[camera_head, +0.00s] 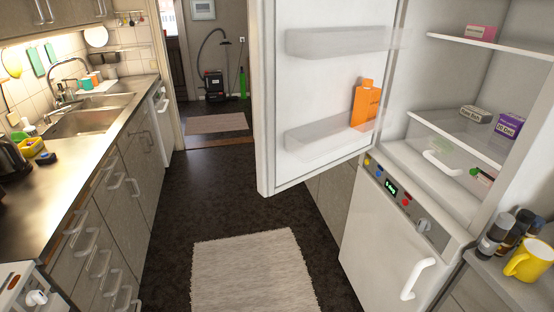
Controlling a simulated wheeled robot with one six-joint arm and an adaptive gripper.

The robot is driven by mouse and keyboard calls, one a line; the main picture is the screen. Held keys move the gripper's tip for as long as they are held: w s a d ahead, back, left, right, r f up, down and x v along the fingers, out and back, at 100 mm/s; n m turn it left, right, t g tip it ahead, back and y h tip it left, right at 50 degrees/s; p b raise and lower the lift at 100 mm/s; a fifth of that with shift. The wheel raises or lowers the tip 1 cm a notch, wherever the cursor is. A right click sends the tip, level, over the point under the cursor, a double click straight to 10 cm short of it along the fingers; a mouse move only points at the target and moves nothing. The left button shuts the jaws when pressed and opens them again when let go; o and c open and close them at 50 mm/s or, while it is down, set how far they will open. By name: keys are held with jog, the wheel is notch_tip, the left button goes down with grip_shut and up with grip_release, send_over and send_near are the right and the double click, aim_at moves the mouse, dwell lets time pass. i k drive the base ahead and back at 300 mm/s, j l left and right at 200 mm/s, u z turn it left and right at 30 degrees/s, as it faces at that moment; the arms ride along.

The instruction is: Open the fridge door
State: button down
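The fridge door (300,95) stands wide open, swung out to the left of the fridge, with its inner side facing me. It carries two clear door shelves, and an orange carton (366,104) stands in the lower one. The fridge interior (415,75) is exposed at right, with shelves holding a pink box (480,31), a grey box (475,114) and a purple box (508,126). A drawer with a white handle (441,163) is at its bottom. The door's outer side and outer handle are hidden. My gripper is not in view.
Below the fridge is a white front with a control panel (404,203) and white handle (417,279). A yellow mug (529,260) and dark bottles (495,233) stand on the right counter. A sink counter (90,120) runs along the left. The dark floor and pale rug (252,272) are clear.

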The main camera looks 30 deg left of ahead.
aim_at(309, 58)
jog(key=i+l+u, duration=0.8)
jog(key=i+l, duration=0.05)
jog(key=i, duration=0.05)
